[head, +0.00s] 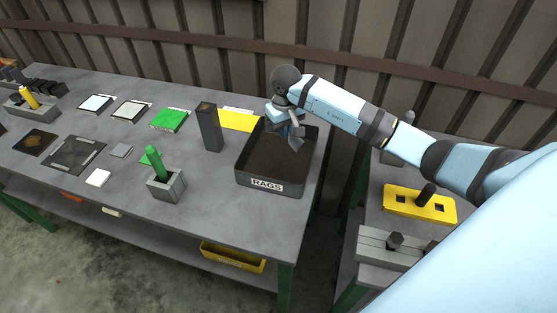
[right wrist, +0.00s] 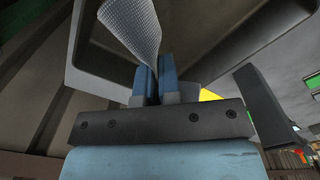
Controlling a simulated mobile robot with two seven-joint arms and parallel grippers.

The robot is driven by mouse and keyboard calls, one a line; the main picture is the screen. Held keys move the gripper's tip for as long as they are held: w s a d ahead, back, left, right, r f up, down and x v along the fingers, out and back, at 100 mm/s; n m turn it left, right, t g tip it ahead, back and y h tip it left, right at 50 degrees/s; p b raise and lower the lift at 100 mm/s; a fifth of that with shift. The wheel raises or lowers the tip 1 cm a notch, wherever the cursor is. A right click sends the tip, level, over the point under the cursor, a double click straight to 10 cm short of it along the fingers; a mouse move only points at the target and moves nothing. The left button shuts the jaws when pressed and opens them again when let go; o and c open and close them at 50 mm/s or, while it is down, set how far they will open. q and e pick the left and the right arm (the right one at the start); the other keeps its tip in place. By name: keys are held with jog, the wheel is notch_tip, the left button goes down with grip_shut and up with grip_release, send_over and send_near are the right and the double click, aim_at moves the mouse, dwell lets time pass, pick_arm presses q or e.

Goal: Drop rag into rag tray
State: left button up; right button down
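The rag tray (head: 243,178) is a dark, open, rectangular tray with a brown inside and a white label on its front wall. It stands at the right end of the grey table. My right gripper (head: 291,124) is over the back right part of the tray. In the right wrist view its blue fingers (right wrist: 154,82) are shut on a grey, woven-looking rag (right wrist: 133,25), which sticks out beyond the fingertips. The rag looks small and partly hidden in the head view (head: 295,136). My left gripper is not in view.
A tall dark block (head: 209,128) stands just left of the tray, with a yellow plate (head: 237,120) behind it. A green-handled tool sits in a grey holder (head: 166,187). A second table at right bears a yellow block (head: 400,203). A corrugated wall runs behind.

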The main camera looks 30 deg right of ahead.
jog(key=c, duration=1.2)
grip_release()
jog(key=shift+c, duration=0.2)
jog(key=o, duration=1.2)
jog(key=shift+o, duration=0.2)
jog(key=shift+r, duration=0.1)
notch_tip(320, 180, up, 5)
jog(key=shift+r+p, duration=0.15)
jog(key=shift+p, duration=0.95)
notch_tip(320, 180, up, 14)
jog(key=b, duration=0.2)
